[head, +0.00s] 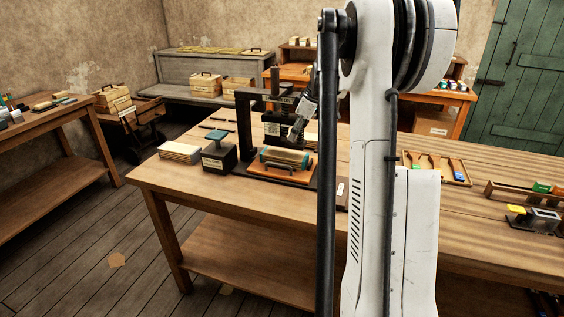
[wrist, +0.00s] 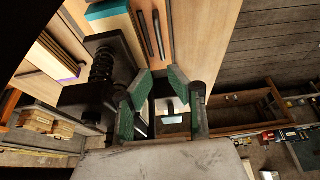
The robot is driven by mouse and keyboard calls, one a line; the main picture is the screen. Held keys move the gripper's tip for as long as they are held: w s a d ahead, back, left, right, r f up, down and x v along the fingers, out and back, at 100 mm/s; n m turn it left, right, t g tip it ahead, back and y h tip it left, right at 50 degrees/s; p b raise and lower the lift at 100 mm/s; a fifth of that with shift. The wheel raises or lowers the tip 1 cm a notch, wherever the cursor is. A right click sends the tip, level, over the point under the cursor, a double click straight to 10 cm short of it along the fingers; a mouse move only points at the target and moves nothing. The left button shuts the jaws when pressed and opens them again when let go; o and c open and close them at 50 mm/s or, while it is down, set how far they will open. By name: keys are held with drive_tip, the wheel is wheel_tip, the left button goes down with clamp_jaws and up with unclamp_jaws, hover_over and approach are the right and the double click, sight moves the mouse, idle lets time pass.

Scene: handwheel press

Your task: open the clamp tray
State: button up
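The clamp tray (head: 262,174) appears to be the orange-brown wooden tray at the foot of the black press (head: 243,125) in the head view. A dark bar handle (head: 277,166) runs along its front, and a green-and-tan block (head: 287,157) lies on it. My gripper (head: 297,132) is beside the press, above the tray, partly hidden against the dark frame. In the wrist view my gripper (wrist: 158,82) has its two green-padded fingers apart. A dark part with a pale label (wrist: 172,119) shows between them; I cannot tell whether they touch it.
Left of the press stand a dark block with a teal top (head: 218,150) and a pale box (head: 180,152). A shallow tray of colored pieces (head: 437,168) lies to the right. My arm hides the table's middle. The front left of the table (head: 200,190) is clear.

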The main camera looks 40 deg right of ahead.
drive_tip(key=x, duration=1.3)
clamp_jaws()
